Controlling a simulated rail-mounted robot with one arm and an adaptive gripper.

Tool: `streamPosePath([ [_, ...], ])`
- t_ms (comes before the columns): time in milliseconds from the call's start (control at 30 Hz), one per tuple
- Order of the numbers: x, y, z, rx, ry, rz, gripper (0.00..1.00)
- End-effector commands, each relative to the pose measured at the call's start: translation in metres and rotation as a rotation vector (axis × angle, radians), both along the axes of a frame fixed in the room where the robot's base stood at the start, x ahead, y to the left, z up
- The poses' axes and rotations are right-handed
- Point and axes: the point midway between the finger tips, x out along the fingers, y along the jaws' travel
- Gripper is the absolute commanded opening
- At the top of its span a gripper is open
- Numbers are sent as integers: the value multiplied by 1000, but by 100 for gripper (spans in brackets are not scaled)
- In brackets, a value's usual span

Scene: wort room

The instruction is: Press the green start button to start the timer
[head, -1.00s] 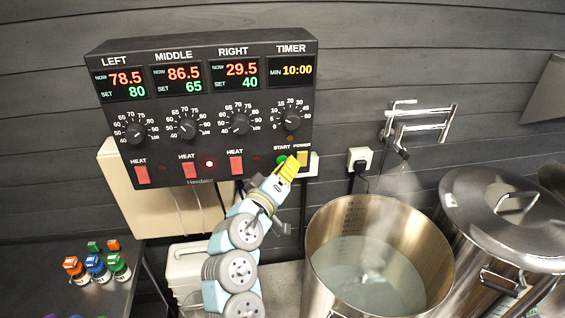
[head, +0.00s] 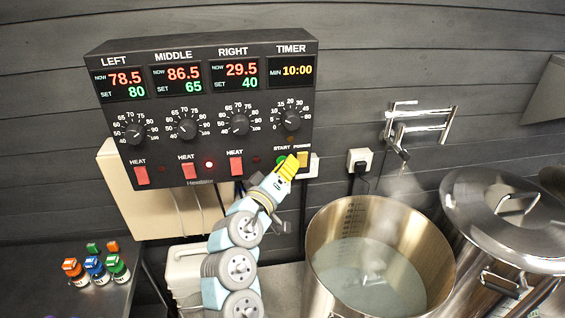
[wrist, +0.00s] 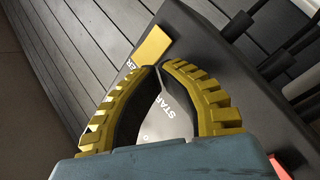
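The black control box (head: 215,75) hangs on the wall. The green start button (head: 282,160) shows as a small green patch at its lower right, partly covered by my gripper. The timer display (head: 291,70) reads 10:00. The START label shows between the curved fingers; the green button is hidden there. I cannot tell whether the fingertips touch the button.
Red heat switches (head: 236,166) line the panel's lower edge, left of my gripper. The timer knob (head: 291,120) is above it. A steaming open pot (head: 440,250) and a lidded pot (head: 510,215) stand at right. Small capped bottles (head: 95,268) stand on the left table.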

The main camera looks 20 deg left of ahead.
Motion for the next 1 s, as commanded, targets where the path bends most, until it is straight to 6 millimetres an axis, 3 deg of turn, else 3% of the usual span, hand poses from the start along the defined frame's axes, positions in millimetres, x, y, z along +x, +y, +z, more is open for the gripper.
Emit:
streamPosePath([
  [1000,-13,-8,0,-1,1,1,0],
])
